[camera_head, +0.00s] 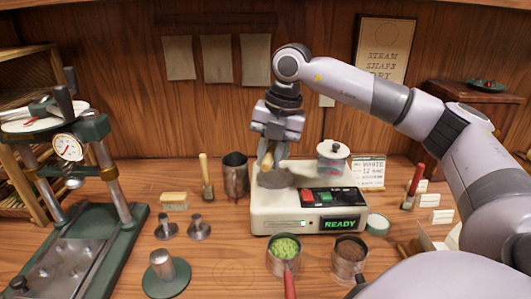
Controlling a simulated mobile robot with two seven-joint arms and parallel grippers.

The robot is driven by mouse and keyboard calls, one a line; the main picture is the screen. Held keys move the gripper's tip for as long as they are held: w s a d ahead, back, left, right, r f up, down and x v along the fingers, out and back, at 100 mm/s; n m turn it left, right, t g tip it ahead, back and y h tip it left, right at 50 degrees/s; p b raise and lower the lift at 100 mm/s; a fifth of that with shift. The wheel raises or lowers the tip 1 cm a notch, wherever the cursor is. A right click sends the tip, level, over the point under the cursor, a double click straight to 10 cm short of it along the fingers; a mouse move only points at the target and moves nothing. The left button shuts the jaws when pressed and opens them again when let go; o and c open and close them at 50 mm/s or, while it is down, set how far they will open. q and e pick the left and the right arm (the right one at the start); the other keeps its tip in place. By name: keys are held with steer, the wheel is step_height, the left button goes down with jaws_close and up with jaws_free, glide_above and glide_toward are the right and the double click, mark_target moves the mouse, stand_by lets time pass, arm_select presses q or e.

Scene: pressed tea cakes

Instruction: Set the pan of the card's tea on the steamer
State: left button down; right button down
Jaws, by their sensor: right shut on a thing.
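The steamer (277,217) is a cream box with red and green buttons and a lit "READY" display, at mid-table. My right gripper (268,155) is over its left part, shut on the pale wooden handle (267,160) of a grey pan (276,179). The pan is at the steamer's top left; I cannot tell if it rests there, and its contents are unclear. The card (369,171) behind the steamer reads "WHITE" and "12" with smaller lines. A pan of green tea (285,246) with a red handle and a pan of brown tea (350,253) stand in front. My left gripper is out of view.
A lidded glass vessel (333,158) is at the steamer's back right. A metal pitcher (236,177) and a brush (206,178) stand left. A green press (80,240) fills the far left. Small metal weights (199,229) lie before the pitcher. My right arm spans the right side.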

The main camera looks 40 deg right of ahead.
steer(key=shift+d+f, duration=0.1)
steer(key=shift+f+b, duration=1.95)
steer(key=shift+f, duration=0.65)
steer(key=shift+f, duration=0.1)
steer(key=shift+f+b, duration=0.75)
steer(key=c, duration=0.9)
jaws_free()
